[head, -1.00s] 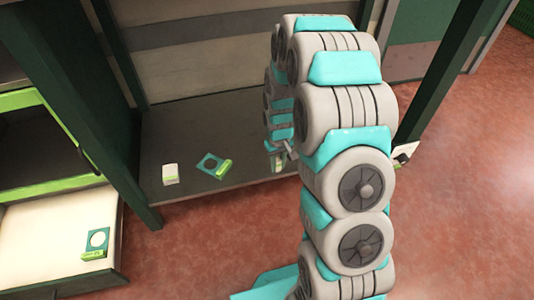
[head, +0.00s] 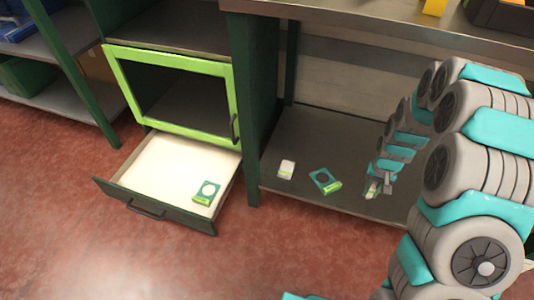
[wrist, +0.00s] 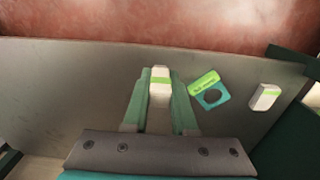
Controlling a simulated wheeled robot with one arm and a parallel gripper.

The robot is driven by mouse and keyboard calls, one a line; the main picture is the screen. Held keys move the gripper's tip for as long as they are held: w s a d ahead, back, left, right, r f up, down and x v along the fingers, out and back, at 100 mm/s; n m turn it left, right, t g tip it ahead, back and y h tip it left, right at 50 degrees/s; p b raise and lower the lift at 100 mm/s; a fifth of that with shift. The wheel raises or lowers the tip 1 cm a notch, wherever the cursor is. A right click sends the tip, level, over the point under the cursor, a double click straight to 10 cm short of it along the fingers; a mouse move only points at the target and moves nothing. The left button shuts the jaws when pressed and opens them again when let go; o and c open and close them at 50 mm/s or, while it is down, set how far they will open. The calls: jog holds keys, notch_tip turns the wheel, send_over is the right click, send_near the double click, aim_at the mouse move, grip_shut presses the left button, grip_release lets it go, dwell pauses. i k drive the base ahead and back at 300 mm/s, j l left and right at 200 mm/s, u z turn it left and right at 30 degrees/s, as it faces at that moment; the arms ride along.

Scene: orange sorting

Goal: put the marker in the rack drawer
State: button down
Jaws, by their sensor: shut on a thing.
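My gripper (head: 374,189) is low over the front of the grey shelf. It is shut on the marker, a small white piece with a green band (wrist: 160,86), between its two pale green fingers in the wrist view. I cannot tell whether the marker touches the shelf. The rack drawer (head: 150,185) is pulled open at the left under a lime-framed compartment. It has a pale floor, a dark front and a handle. A teal piece with a round hole and a lime label (head: 203,198) lies in its right part.
A similar teal piece (head: 334,186) and a white block with a green band (head: 286,169) lie on the shelf (head: 300,132), left of my gripper. A dark green post (head: 252,110) stands between shelf and drawer. Most of the drawer floor is clear.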

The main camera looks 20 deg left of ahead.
aim_at(152, 169)
jog(key=k+j, duration=0.1)
jog(key=j, duration=0.35)
jog(key=k+j, duration=0.15)
jog(key=j, duration=0.3)
jog(key=k+j, duration=0.1)
jog(key=j, duration=0.35)
jog(key=k+j, duration=0.1)
jog(key=j, duration=0.35)
jog(key=k+j, duration=0.15)
jog(key=j, duration=0.25)
jog(key=i+j, duration=0.1)
jog(key=j, duration=0.35)
jog(key=i+j, duration=0.1)
jog(key=j, duration=0.8)
jog(key=i+j, duration=0.15)
jog(key=j, duration=0.3)
jog(key=i+j, duration=0.1)
jog(key=j, duration=0.35)
